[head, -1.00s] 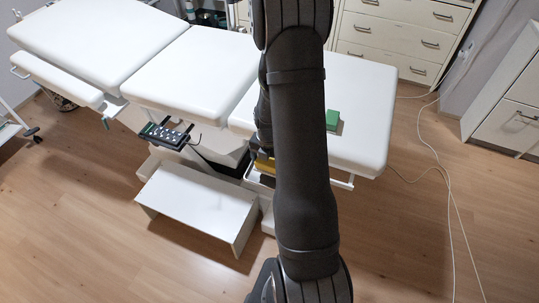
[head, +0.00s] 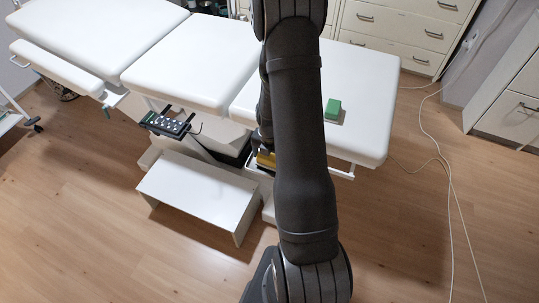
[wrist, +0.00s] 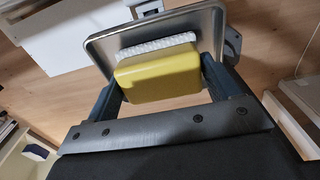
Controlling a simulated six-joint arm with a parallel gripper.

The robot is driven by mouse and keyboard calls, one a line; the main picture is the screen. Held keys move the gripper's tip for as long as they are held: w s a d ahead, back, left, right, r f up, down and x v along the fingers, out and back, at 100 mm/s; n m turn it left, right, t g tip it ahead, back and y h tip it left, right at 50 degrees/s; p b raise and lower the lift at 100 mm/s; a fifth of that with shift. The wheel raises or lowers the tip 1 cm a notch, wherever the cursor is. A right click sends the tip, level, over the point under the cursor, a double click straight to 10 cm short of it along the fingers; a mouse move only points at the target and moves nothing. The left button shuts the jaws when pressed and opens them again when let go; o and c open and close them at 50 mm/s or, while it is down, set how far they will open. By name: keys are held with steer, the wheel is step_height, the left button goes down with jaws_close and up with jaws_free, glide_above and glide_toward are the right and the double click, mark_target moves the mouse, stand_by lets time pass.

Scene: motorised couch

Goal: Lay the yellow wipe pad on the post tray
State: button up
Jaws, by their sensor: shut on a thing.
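The yellow wipe pad (wrist: 157,75), a yellow block with a white textured face, is between the two fingers of my gripper (wrist: 162,85) in the wrist view. The gripper is shut on it. Behind the pad is a metal tray (wrist: 103,46) with a raised silver rim, which looks like the post tray. I cannot tell whether the pad's white face touches the tray. In the head view a bit of the yellow pad (head: 265,159) shows beside my arm, at the couch's near edge.
A green block (head: 333,108) lies on the white couch (head: 365,95), right of my arm. A white step (head: 197,192) stands on the floor to the left, below a black control panel (head: 168,124). White drawers (head: 400,28) stand behind. A cable runs along the floor at right.

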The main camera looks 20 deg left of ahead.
steer(key=shift+f, duration=0.35)
steer(key=o, duration=0.9)
step_height(320, 180, up, 17)
steer(key=shift+r, duration=0.2)
step_height(320, 180, down, 17)
steer(key=shift+f, duration=0.2)
stand_by(0.6)
steer(key=shift+r, duration=0.1)
